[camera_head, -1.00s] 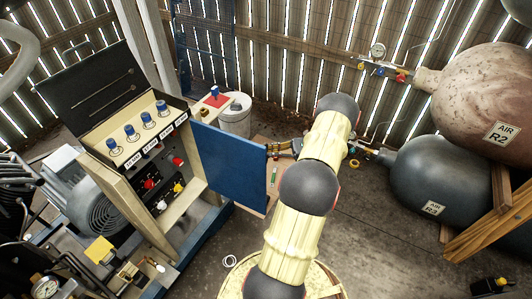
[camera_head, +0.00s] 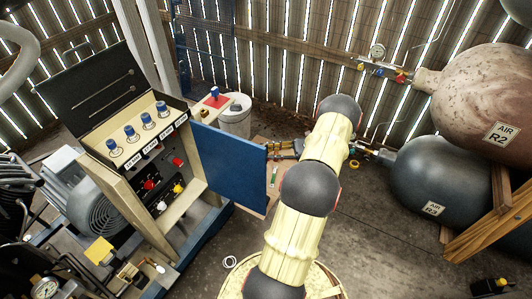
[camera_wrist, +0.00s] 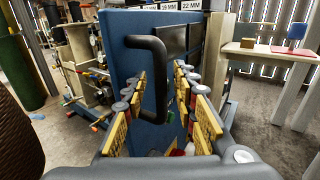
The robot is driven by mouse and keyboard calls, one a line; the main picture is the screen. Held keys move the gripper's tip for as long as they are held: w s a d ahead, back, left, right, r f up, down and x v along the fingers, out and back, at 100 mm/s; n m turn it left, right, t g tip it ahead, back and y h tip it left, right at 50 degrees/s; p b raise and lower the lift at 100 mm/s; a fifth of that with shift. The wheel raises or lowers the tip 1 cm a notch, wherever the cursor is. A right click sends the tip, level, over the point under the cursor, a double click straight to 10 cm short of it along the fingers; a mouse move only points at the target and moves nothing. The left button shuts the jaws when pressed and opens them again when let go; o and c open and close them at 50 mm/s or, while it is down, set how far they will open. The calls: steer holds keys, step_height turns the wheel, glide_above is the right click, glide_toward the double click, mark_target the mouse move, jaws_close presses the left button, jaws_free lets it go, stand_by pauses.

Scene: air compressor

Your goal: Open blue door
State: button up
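The blue door (camera_head: 230,165) stands swung out from the right side of the control cabinet (camera_head: 150,175), with a clear gap to the cabinet front. In the wrist view the door (camera_wrist: 138,60) shows close ahead, with a black bar handle (camera_wrist: 152,108) on it. My gripper (camera_wrist: 163,78) is open, its yellow-padded fingers on either side of the handle, which lies nearer the left finger. Whether a finger touches the handle cannot be told. In the head view my gripper (camera_head: 272,148) is at the door's right edge, partly hidden, and the handle is not visible.
Dark and rusty air tanks (camera_head: 435,175) stand to the right. A small table (camera_head: 222,102) with a red-and-blue item and a white bucket (camera_head: 236,120) are behind the door. A motor (camera_head: 95,205) is left of the cabinet. Floor right of the door is partly free.

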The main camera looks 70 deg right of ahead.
steer(key=v, duration=1.1)
steer(key=shift+s, duration=0.15)
